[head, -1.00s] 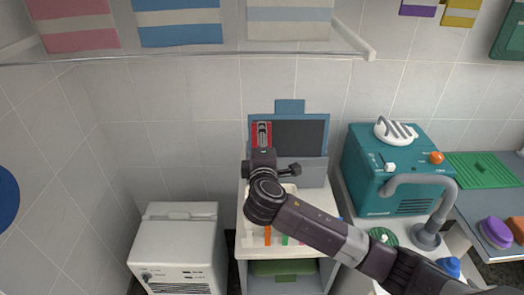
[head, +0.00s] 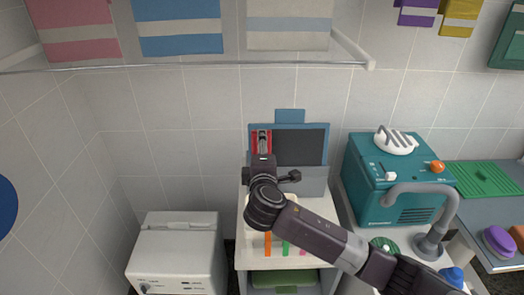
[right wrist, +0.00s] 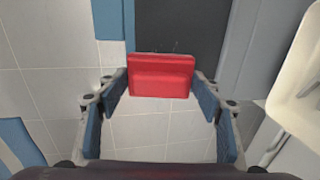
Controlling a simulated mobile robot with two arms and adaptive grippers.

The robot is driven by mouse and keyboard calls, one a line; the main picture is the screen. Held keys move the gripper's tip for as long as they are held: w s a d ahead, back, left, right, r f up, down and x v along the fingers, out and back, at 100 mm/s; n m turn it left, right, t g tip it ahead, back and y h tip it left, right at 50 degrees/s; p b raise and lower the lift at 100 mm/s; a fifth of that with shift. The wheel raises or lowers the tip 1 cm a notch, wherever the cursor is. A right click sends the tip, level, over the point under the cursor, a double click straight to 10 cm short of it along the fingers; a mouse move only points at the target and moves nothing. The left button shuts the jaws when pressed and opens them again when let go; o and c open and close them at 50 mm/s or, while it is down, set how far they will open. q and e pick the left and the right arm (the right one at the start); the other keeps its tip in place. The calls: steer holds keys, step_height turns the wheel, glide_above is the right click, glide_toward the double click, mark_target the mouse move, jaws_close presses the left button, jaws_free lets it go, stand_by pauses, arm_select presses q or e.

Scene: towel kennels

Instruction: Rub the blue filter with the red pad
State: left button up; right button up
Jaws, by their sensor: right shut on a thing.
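The blue filter (head: 289,115) stands upright at the back of the white stand, with a blue frame, a top tab and a dark centre. My right gripper (head: 262,145) is in front of its left side. It is shut on the red pad (right wrist: 160,76), which also shows in the head view (head: 254,143). In the right wrist view the pad overlaps the filter's blue side strip (right wrist: 113,20) and dark centre. I cannot tell whether pad and filter touch. My left gripper is not in view.
A teal machine (head: 370,185) with a grey curved pipe (head: 447,212) stands to the right. A white cabinet (head: 175,250) is at lower left. A rail (head: 180,66) with hanging towels (head: 180,25) runs above. Coloured strips (head: 268,243) lie on the stand's front.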

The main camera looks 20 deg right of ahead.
steer(key=shift+w+d+f, duration=0.1)
steer(key=shift+w+d, duration=0.15)
steer(key=shift+w, duration=0.45)
steer(key=shift+s+d+p, duration=0.3)
steer(key=shift+d+p, duration=0.05)
steer(key=shift+d, duration=0.6)
steer(key=shift+s+d+p, duration=0.3)
steer(key=shift+d, duration=0.65)
steer(key=shift+w+a, duration=0.2)
steer(key=shift+a, duration=0.45)
steer(key=shift+w+a, duration=0.25)
steer(key=shift+a, duration=0.35)
steer(key=shift+w+a, duration=0.2)
steer(key=shift+a, duration=0.45)
